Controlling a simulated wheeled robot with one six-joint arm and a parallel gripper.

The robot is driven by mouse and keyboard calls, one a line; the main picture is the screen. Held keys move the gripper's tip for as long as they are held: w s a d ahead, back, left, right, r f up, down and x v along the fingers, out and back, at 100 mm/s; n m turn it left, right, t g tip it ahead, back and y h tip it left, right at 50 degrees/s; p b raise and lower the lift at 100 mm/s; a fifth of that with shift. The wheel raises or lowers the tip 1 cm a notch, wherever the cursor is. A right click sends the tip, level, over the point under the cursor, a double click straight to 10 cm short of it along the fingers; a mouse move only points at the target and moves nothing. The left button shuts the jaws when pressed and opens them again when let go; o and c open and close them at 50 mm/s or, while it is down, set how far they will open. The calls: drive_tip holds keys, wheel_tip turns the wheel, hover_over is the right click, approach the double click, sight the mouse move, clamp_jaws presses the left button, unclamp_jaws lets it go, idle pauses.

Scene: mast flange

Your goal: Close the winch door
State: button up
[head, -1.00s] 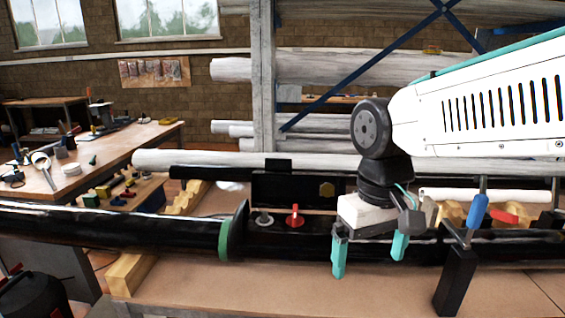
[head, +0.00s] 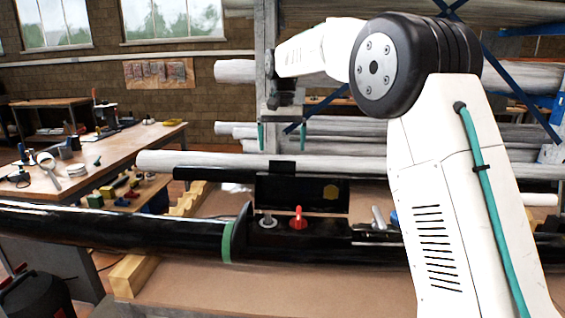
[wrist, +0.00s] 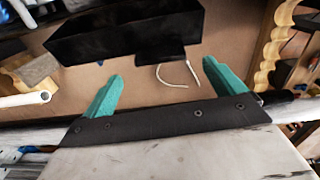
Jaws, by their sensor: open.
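The winch door is a black panel (head: 302,194) with a yellow hexagon mark, standing raised at the back of the opening in the black mast (head: 130,229). A small tab (head: 282,168) sticks up from its top edge. My gripper (head: 275,137) is open and empty, pointing down above and apparently behind the door. In the wrist view, the door (wrist: 125,32) and its tab lie beyond the teal fingers (wrist: 163,72), with no contact visible.
A rack post (head: 268,60) and long pale spars (head: 240,161) stand behind. Yellow wooden supports (head: 133,275) carry the mast. A cluttered workbench (head: 90,160) is at the left. A looped cord (wrist: 180,75) lies on the surface below. My arm hides the mast's right part.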

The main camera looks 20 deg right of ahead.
sight(282, 161)
drive_tip(key=shift+r+m, duration=0.3)
drive_tip(key=shift+r, duration=0.55)
wheel_tip(282, 161, down, 8)
